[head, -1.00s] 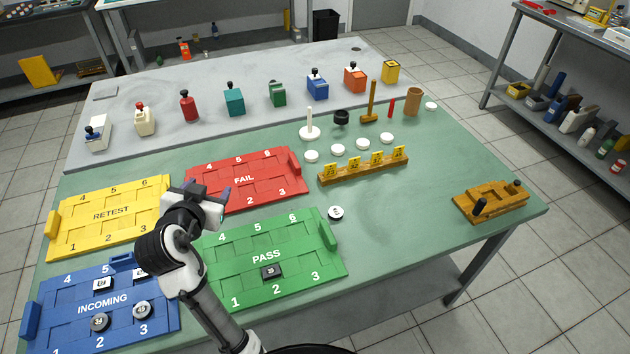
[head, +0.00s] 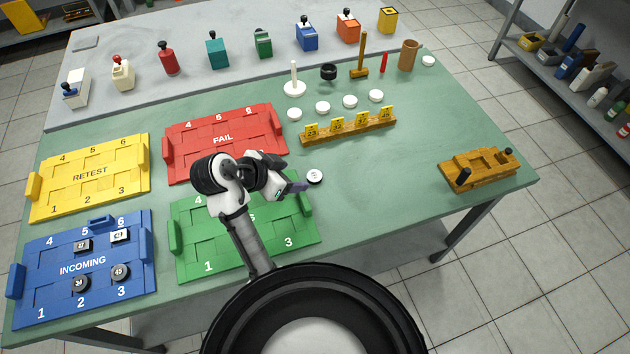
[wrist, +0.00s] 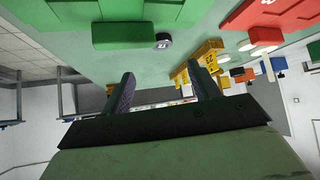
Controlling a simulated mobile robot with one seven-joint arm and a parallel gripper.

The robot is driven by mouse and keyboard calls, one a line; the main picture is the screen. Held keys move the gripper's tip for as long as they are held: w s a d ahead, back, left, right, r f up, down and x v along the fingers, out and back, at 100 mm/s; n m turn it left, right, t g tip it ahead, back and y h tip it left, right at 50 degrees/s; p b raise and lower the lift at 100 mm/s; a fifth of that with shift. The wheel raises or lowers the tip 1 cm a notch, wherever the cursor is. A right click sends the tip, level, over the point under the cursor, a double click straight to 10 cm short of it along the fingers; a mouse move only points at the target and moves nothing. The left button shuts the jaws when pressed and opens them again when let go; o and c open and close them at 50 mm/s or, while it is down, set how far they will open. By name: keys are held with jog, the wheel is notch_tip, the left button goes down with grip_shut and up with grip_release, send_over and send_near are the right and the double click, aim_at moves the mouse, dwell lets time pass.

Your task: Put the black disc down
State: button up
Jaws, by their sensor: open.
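A small round disc with a pale, marked top and dark side (head: 314,176) lies flat on the green table, just right of the green PASS tray (head: 190,262). It also shows in the wrist view (wrist: 163,40), beyond my fingers and beside the green tray's raised end block. My gripper (head: 296,174) is open and empty, just left of the disc and apart from it in the wrist view. Two round black discs (head: 81,284) (head: 120,271) lie in the blue INCOMING tray (head: 30,310). A black ring (head: 328,72) stands farther back.
The red FAIL tray (head: 180,165) and yellow RETEST tray (head: 55,208) lie left. A wooden rack with yellow tags (head: 350,130), white discs (head: 322,107) and a white post (head: 294,80) stand behind. A wooden fixture (head: 478,170) is at right. Table between is clear.

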aim_at(315, 175)
jog(key=x, duration=0.4)
jog(key=shift+d+p, duration=0.2)
jog(key=shift+p, duration=0.1)
jog(key=shift+a+p+x, duration=0.15)
jog(key=shift+p+x, duration=0.35)
jog(key=shift+x, duration=0.85)
jog(key=shift+a+p+x, duration=0.15)
jog(key=shift+p+x, duration=0.35)
jog(key=shift+x, duration=0.85)
jog(key=shift+w+f, duration=0.1)
jog(key=c, duration=1.2)
notch_tip(315, 175, up, 20)
jog(key=shift+f+p, duration=0.1)
jog(key=shift+p, duration=0.9)
